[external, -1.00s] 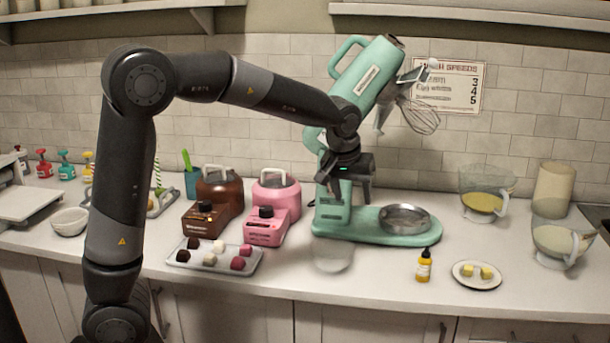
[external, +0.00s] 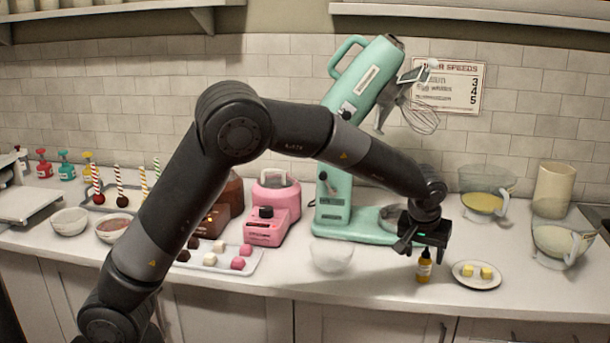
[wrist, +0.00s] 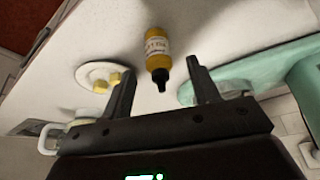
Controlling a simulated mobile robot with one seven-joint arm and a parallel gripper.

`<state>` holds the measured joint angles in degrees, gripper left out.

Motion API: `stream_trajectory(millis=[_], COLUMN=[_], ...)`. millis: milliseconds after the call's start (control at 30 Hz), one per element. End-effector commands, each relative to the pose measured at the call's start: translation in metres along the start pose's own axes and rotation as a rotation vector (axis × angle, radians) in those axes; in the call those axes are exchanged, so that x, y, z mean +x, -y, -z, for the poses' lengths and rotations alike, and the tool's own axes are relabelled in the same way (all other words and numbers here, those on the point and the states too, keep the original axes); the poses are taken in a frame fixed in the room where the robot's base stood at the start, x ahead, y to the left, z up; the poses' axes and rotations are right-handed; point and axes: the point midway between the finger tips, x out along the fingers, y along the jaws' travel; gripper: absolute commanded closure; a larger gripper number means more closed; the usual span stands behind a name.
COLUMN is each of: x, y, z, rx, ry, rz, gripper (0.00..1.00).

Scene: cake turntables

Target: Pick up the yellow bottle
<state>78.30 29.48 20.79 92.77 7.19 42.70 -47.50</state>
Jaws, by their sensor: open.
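The yellow bottle (external: 424,268) stands upright on the white counter near its front edge. It has a pale label and a dark tip. My gripper (external: 420,262) is just above the bottle in the external view, with its fingers pointing down. In the wrist view the bottle (wrist: 157,52) shows whole, beyond and between the two open fingers of my gripper (wrist: 160,75). Nothing is between the fingertips, and the bottle looks clear of both fingers.
A small plate (external: 466,283) with yellow cubes sits right of the bottle. The green stand mixer (external: 345,215) is behind and left, and a clear bowl (external: 331,257) stands left. Measuring jugs (external: 482,185) are at the right. The counter (external: 385,283) just left of the bottle is bare.

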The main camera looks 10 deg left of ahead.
Motion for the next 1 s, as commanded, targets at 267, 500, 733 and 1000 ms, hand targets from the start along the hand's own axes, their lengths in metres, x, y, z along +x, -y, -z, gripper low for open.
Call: stream_trajectory(millis=[267, 500, 733, 1000], x=[0.035, 0.051, 0.051, 0.051], y=[-0.001, -0.002, -0.002, -0.002], z=[-0.003, -0.002, -0.003, -0.003], rx=[0.001, 0.001, 0.001, 0.001], ry=[0.002, -0.001, 0.0, 0.0], rz=[0.004, 0.0, 0.0, 0.0], gripper=[0.44, 0.44, 0.53, 0.76])
